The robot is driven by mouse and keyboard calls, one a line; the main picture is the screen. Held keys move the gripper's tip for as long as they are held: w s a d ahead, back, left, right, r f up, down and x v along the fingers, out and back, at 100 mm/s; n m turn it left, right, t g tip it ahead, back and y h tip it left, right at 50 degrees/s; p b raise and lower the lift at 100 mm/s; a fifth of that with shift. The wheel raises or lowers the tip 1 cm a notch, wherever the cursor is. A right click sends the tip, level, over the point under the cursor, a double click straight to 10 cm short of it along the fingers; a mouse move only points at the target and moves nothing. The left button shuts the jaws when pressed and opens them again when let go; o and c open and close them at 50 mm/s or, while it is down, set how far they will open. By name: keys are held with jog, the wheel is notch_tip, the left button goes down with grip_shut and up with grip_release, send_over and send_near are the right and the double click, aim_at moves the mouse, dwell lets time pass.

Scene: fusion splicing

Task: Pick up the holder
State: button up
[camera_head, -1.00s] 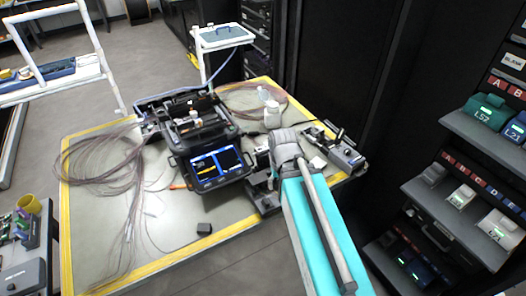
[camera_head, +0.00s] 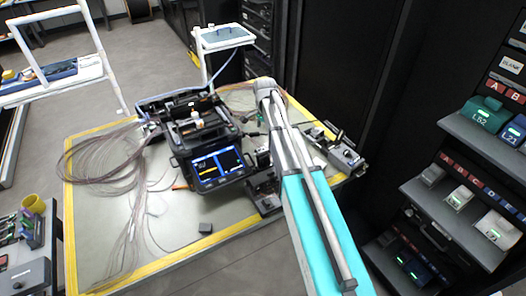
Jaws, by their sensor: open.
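My arm (camera_head: 290,150) reaches over the right part of the work table, and its wrist (camera_head: 268,88) is above the table's far right part. My gripper (camera_head: 261,118) is below the wrist, mostly hidden by the arm, with only a small dark and green part showing. It is open, and I see nothing held in it. No holder can be told for sure at this size. A small grey and dark device (camera_head: 262,157) stands just left of the arm. Another metal device (camera_head: 340,150) lies right of the arm.
The black fusion splicer (camera_head: 205,130) with its lit screen (camera_head: 216,166) stands mid-table. Loose fibres (camera_head: 95,160) spread over the left. A small dark block (camera_head: 205,228) lies near the front. A dark rack with shelves (camera_head: 455,180) stands close on the right.

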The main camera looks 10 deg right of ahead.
jog(key=w+m, duration=0.1)
jog(key=w, duration=0.2)
jog(key=shift+r+m, duration=0.1)
jog(key=shift+m, duration=0.2)
jog(key=b, duration=0.9)
send_over(264, 149)
notch_tip(264, 149, down, 9)
jog(key=shift+a+r, duration=0.15)
jog(key=shift+r, duration=0.05)
jog(key=shift+f, duration=0.15)
jog(key=shift+f+b, duration=2.35)
jog(key=shift+f, duration=0.1)
grip_shut()
jog(key=shift+r, duration=0.1)
